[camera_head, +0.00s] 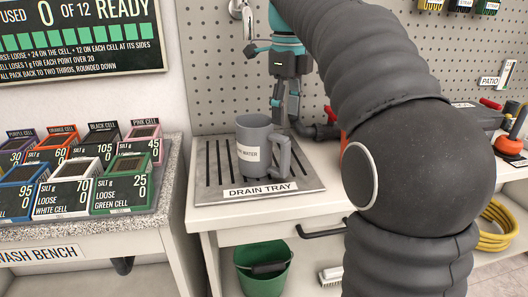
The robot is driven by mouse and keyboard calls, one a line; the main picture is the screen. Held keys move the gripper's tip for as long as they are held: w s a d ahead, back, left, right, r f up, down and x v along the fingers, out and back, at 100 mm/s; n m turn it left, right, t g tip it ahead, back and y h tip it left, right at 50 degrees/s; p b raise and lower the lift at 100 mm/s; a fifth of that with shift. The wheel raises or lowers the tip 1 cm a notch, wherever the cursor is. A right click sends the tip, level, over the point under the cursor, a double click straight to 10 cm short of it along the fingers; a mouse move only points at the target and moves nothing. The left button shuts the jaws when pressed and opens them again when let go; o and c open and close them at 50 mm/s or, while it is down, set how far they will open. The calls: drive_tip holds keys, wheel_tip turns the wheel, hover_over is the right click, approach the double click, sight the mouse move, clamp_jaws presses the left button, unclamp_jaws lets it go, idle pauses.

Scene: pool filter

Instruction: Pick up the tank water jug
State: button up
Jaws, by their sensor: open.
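A grey jug (255,150) with a white label stands upright on the drain tray (210,180). The label is partly readable and ends in "WATER". The jug's handle is on its right side. My gripper (284,112) points down just behind and to the right of the jug's rim, with its fingers apart. My dark arm covers the right middle of the view.
Several labelled cells stand in a tray (150,208) on the wash bench at left. A green bucket (262,268) and a white brush (331,275) are below the counter. A pegboard (210,60) rises behind.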

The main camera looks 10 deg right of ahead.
sight(285, 138)
wheel_tip(285, 138, down, 6)
drive_tip(key=shift+f+b, duration=0.1)
drive_tip(key=shift+b, duration=0.55)
drive_tip(key=shift+a+f+b, duration=0.2)
drive_tip(key=shift+f+b, duration=0.25)
drive_tip(key=shift+f, duration=2.25)
clamp_jaws()
